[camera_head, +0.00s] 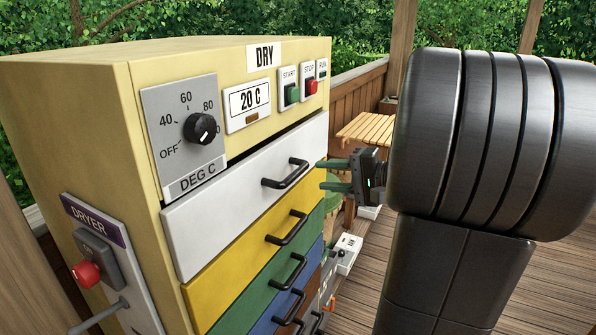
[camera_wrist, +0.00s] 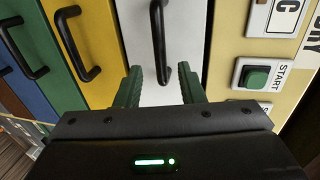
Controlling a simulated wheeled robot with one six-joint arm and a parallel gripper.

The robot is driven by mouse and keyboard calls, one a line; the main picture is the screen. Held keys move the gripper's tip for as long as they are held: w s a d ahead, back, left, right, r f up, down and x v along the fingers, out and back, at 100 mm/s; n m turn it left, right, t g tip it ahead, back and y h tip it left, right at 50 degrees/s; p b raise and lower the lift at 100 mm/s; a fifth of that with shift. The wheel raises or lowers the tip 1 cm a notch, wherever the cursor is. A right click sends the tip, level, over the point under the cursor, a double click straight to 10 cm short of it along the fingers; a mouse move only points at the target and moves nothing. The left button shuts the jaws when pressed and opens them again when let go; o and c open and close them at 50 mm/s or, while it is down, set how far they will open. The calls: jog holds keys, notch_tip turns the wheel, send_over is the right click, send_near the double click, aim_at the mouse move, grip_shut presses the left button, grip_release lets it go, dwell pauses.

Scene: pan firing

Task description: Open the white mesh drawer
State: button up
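The white drawer (camera_head: 235,200) is the top drawer of the cream dryer cabinet. Its front looks plain white, and no mesh shows. It looks shut, with a dark gap along its top edge. Its black bar handle (camera_head: 287,175) is toward the right of the front. My gripper (camera_head: 322,175) is open and empty, a short way right of the handle. In the wrist view the white drawer (camera_wrist: 185,35) fills the middle, with the handle (camera_wrist: 158,45) ahead, lined up between the two green fingertips (camera_wrist: 161,74). The fingers appear apart from the handle.
Yellow (camera_head: 245,260), green and blue drawers with black handles sit below. Above are a temperature knob (camera_head: 200,128), a green START button (camera_head: 292,94) and a red STOP button (camera_head: 311,87). A red switch (camera_head: 87,274) is on the side. A wooden table (camera_head: 380,128) stands behind.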

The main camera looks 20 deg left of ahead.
aim_at(299, 175)
jog(key=p+x, duration=0.1)
jog(key=x, duration=0.7)
jog(key=shift+a+f+p, duration=0.1)
jog(key=shift+a+p, duration=0.15)
jog(key=shift+p, duration=0.05)
grip_shut()
